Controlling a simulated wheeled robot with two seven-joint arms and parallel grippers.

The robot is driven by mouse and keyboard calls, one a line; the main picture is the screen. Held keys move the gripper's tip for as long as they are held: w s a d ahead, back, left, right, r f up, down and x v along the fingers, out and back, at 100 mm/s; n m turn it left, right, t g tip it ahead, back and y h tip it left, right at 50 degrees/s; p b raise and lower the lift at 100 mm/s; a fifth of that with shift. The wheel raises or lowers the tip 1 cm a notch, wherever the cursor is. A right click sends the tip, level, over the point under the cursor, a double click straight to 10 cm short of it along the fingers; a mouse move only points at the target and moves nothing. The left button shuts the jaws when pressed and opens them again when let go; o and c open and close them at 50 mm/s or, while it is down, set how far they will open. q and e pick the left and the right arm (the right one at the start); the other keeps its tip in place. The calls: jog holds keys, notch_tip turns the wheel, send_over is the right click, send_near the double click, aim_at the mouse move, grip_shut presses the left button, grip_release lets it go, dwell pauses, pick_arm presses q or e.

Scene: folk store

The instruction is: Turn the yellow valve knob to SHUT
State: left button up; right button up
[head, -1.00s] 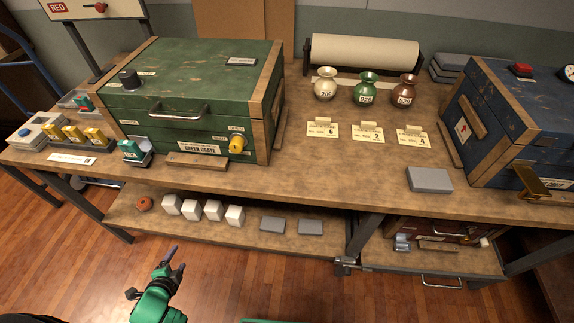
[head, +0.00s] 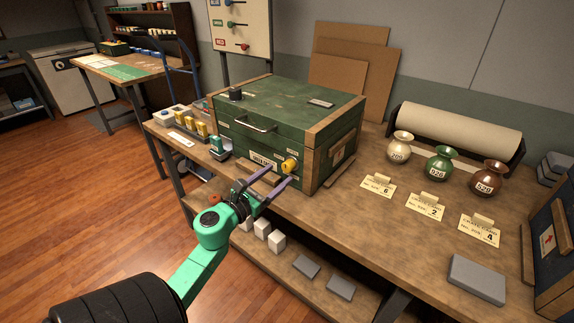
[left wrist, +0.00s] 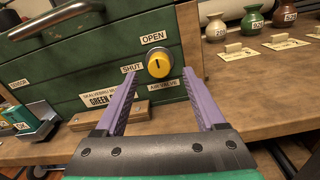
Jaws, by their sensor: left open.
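The yellow valve knob (head: 289,166) sits on the front of the green crate (head: 250,148), near its right corner. In the left wrist view the knob (left wrist: 159,63) shows a dark mark that looks close to upright. An OPEN label (left wrist: 153,38) is above it, a SHUT label (left wrist: 131,68) to its left and an AIR VALVE label below. My left gripper (head: 279,177) is open, its purple fingers pointing at the knob. In the left wrist view the fingertips (left wrist: 158,80) lie on either side of and slightly below the knob, seemingly without touching it. My right gripper is not in view.
A wooden block (left wrist: 124,115) lies before the crate. A teal-and-grey item (head: 219,147) and yellow pieces (head: 196,127) stand left of it. Three vases, including a green one (head: 439,163), and cards stand right. The bench (head: 345,215) is bare between crate and cards.

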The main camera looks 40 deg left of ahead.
aim_at(285, 168)
pick_arm(q)
jog(key=w, duration=0.5)
jog(key=shift+a+f, duration=0.1)
jog(key=shift+a, duration=0.1)
jog(key=shift+s, duration=0.1)
grip_shut()
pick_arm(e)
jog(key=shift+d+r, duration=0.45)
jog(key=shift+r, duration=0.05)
pick_arm(q)
jog(key=shift+n+p, duration=0.35)
jog(key=shift+n, duration=0.05)
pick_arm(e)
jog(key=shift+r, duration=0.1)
pick_arm(q)
jog(key=n+p, duration=0.1)
jog(key=n, duration=0.2)
jog(key=shift+n, duration=0.4)
jog(key=n+p, duration=0.1)
jog(key=n, duration=0.3)
jog(key=n+p, duration=0.2)
jog(key=n, duration=0.3)
jog(key=shift+n+p, duration=0.35)
jog(key=shift+n, duration=0.05)
jog(key=shift+n+p, duration=0.7)
jog(key=shift+n, duration=1)
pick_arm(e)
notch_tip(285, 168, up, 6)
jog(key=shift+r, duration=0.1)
